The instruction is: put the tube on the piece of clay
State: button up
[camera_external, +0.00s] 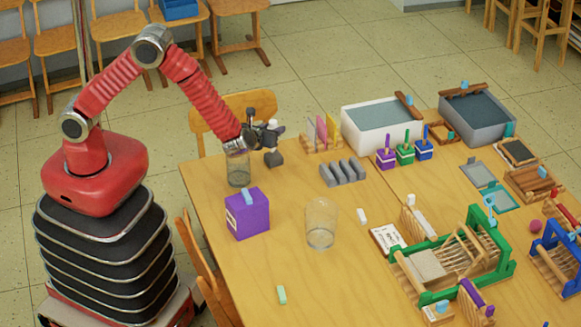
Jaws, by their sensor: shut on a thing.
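My gripper (268,137) is at the left back of the table, beside and above a glass jar (238,172). I cannot tell for sure which thing is the tube or the piece of clay.
A purple box (247,214) and a second glass jar (321,236) stand near my gripper. A grey slotted rack (343,173), a white basin (379,143) and a grey basin (474,127) are behind. A green-framed loom (455,264) fills the right. The front left of the table is mostly clear.

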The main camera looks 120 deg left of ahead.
jog(key=shift+f, duration=0.9)
jog(key=o, duration=1.1)
jog(key=shift+f, duration=0.1)
jog(key=v, duration=1.2)
